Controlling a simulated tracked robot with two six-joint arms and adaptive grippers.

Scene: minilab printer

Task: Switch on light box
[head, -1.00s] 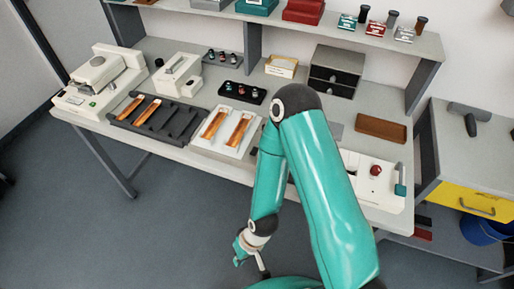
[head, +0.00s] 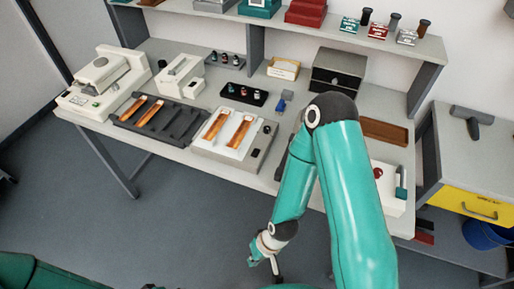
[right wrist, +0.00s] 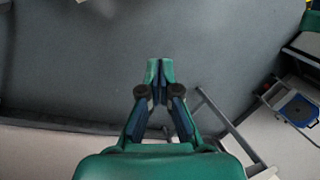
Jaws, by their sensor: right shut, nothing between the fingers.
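The light box (head: 262,139) lies at the front of the bench, left of my right arm in the head view. Its white top panel (head: 229,153) carries two orange film strips (head: 215,126). A small dark part, perhaps its switch (head: 256,153), shows at its right end. I cannot tell whether the panel is lit. My right gripper (head: 275,270) hangs low in front of the bench, apart from the light box. In the right wrist view its fingers (right wrist: 160,68) are together and empty above grey floor. My left gripper is out of view.
A dark tray (head: 180,125) with orange strips and a white machine (head: 100,80) stand left of the light box. A black holder with small bottles (head: 243,94) and a blue item (head: 283,101) lie behind. My right arm hides part of the bench's right side.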

